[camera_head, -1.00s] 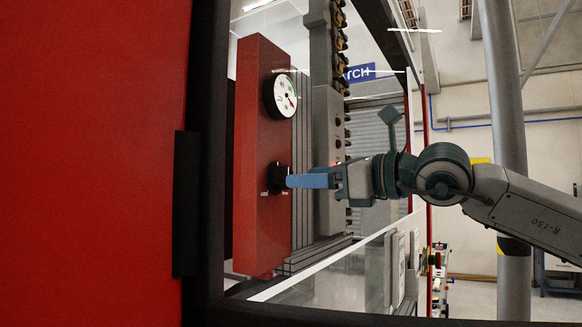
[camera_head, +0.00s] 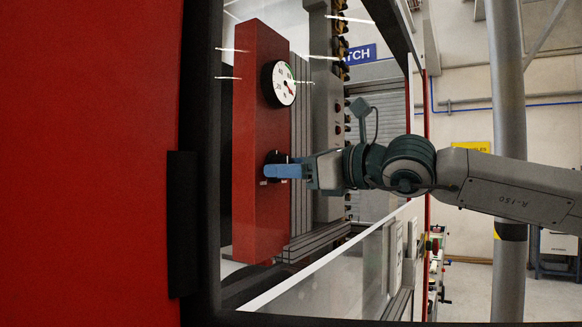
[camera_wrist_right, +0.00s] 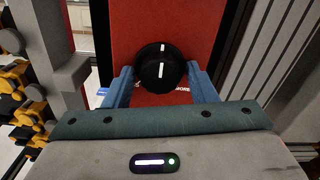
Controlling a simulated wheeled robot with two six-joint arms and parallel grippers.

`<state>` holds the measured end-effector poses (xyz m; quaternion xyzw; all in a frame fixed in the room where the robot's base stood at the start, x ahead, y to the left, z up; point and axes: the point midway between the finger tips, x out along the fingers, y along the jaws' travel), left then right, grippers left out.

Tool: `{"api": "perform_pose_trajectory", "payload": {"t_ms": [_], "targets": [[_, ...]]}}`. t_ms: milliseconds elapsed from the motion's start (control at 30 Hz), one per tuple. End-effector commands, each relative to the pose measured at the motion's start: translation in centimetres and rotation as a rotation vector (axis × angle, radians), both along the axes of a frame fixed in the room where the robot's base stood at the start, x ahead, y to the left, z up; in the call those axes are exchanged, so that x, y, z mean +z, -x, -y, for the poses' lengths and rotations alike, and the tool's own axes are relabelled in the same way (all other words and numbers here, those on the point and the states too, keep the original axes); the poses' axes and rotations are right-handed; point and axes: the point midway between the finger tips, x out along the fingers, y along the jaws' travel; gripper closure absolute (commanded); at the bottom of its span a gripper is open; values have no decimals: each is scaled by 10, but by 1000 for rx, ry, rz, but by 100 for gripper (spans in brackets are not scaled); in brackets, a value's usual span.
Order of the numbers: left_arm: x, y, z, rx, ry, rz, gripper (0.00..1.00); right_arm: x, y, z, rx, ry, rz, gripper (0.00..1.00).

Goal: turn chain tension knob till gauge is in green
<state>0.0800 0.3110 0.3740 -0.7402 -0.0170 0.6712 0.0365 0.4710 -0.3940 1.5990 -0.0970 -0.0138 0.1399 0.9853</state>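A red panel (camera_head: 258,215) in the head view carries a round white gauge (camera_head: 282,84) with a green arc at its upper right. A short red mark, apparently the needle, points right, below the green. Below the gauge is the black chain tension knob (camera_head: 274,157), partly hidden by my blue fingers. My right gripper (camera_head: 284,171) is at the knob. In the right wrist view the knob (camera_wrist_right: 159,70) sits between the two fingertips (camera_wrist_right: 159,77), its white line near vertical. The fingers are apart, with a narrow gap at each side. My left gripper is not in view.
A dark frame (camera_head: 208,200) and a large red surface (camera_head: 90,160) stand left of the panel. A grey column (camera_head: 326,120) with a chain stands right of it. A clear pane with a pale edge (camera_head: 330,260) lies below my right arm.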

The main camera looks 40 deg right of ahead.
Motion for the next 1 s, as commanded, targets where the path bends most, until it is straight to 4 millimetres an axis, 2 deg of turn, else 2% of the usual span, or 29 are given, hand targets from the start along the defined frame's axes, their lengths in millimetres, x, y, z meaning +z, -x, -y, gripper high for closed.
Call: {"api": "perform_pose_trajectory", "payload": {"t_ms": [267,467,1000], "targets": [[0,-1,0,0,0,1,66,0,0,0,-1,25,8,71],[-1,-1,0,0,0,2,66,0,0,0,-1,113,34,71],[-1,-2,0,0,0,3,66,1,0,0,-1,579,169,71]]}}
